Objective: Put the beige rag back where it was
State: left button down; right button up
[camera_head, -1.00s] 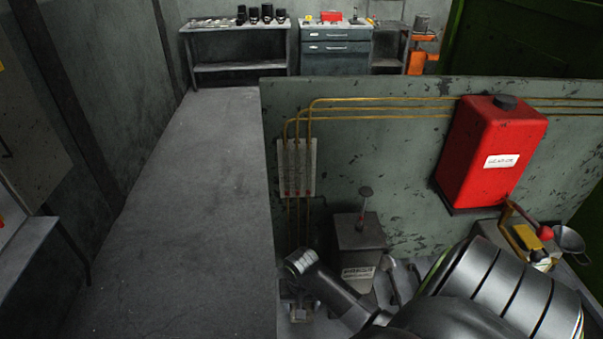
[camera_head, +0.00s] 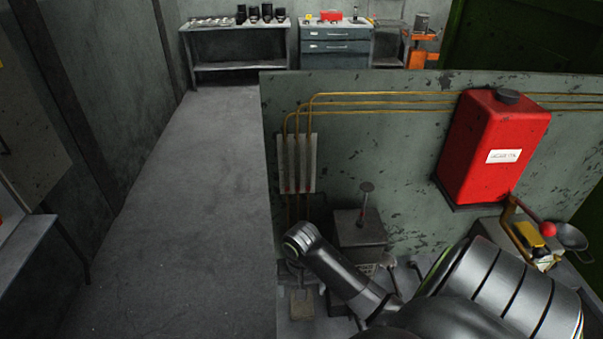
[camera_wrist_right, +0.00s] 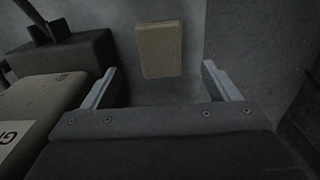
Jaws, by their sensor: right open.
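A flat beige rectangle, which looks like the rag (camera_wrist_right: 160,50), is at the top middle of the right wrist view, against a grey surface. A matching beige patch (camera_head: 302,304) shows low in the head view, below the end of my right arm. My right gripper (camera_wrist_right: 160,67) is open with nothing between its fingers. The beige piece appears beyond the fingertips, roughly centred between them, with a visible gap to each finger. My left gripper is not in view.
A dark grey box (camera_head: 360,228) with a lever stands by the arm, and a labelled block (camera_wrist_right: 40,115) is close to the left finger. A red tank (camera_head: 492,145) hangs on the panel (camera_head: 390,150). The floor (camera_head: 190,200) at left is clear.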

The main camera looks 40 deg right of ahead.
aim_at(301, 303)
notch_tip(301, 303, up, 5)
jog(key=shift+f, duration=0.1)
jog(key=shift+a+f, duration=0.1)
dwell(0.6)
